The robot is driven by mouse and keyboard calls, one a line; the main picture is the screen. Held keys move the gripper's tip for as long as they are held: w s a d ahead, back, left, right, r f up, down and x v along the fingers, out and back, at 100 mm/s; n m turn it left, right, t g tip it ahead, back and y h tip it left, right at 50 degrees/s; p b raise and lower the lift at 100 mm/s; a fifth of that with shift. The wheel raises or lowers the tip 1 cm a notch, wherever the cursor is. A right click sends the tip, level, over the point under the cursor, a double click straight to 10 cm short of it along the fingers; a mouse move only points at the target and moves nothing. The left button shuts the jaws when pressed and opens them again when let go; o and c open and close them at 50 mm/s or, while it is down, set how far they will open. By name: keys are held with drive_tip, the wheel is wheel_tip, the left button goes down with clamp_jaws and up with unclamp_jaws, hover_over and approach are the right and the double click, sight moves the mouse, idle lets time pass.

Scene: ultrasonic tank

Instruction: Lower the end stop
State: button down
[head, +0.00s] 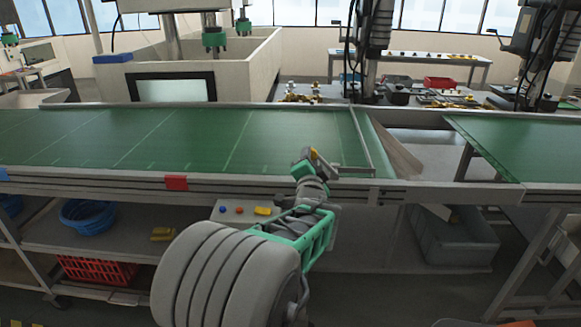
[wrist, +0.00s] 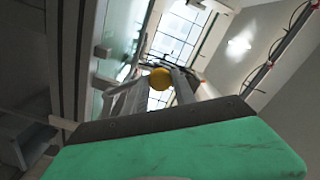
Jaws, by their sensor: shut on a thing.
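The end stop (head: 361,141) is a thin grey metal bar lying across the right end of the green conveyor belt (head: 200,136) in the head view. A short rod runs left from its near end toward my gripper (head: 314,157), at the belt's near edge. My gripper is shut on a yellow knob, which shows as a round ball between the fingers in the wrist view (wrist: 160,78). In the head view the fingers mostly hide the knob. I cannot tell how high the bar stands above the belt.
Right of the bar is a gap with a sloping plate (head: 397,153), then a second green belt (head: 525,145). A control box (head: 247,212) with coloured buttons sits below the near rail.

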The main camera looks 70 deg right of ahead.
drive_tip(key=shift+s+d+r+m, duration=0.1)
drive_tip(key=shift+s+r+m, duration=0.35)
drive_tip(key=shift+r+m, duration=0.15)
drive_tip(key=c, duration=1)
unclamp_jaws()
drive_tip(key=shift+f, duration=0.1)
drive_tip(key=b+v, duration=0.1)
drive_tip(key=v, duration=0.6)
drive_tip(key=shift+s+a, duration=0.1)
drive_tip(key=shift+a, duration=0.3)
